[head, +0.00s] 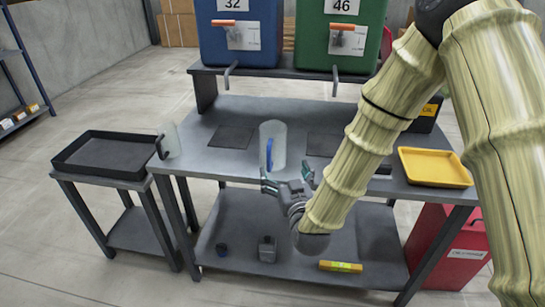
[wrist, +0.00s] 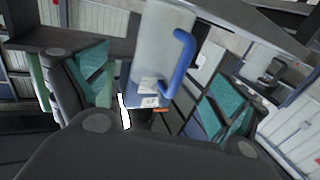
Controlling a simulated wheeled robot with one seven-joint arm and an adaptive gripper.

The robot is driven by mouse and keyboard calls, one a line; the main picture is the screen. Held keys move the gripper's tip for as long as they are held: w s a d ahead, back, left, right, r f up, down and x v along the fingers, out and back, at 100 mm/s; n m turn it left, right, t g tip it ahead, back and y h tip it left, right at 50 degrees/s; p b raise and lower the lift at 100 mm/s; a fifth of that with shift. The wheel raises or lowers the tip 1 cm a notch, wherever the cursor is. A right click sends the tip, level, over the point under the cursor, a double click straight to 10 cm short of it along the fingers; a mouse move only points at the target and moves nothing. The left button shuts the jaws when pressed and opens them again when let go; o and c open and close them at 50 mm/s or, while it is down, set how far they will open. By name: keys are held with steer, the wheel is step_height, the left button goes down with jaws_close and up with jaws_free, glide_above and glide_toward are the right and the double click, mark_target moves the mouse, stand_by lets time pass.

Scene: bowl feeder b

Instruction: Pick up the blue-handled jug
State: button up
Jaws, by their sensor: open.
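The blue-handled jug (head: 279,140) is clear and stands upright on the grey workbench (head: 220,166), near its front middle. Its blue handle (head: 269,153) faces the front left. My gripper (head: 288,182) is open and empty, just in front of the jug in the head view. In the wrist view the jug (wrist: 158,40) appears beyond and between the teal finger pads of my gripper (wrist: 158,88), with the blue handle (wrist: 180,62) toward the right finger. I cannot tell whether any finger touches the jug.
A second clear jug (head: 172,141) with a black handle stands at the bench's left end. A black tray (head: 105,153) lies on a side table at left. A yellow tray (head: 434,167) is at right. Blue (head: 240,35) and green (head: 341,35) bins stand behind on a raised shelf.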

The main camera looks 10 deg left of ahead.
mark_target(276, 152)
steer(key=shift+p+x, duration=0.75)
steer(key=shift+x, duration=4.55)
steer(key=shift+r, duration=0.1)
steer(key=c, duration=1.2)
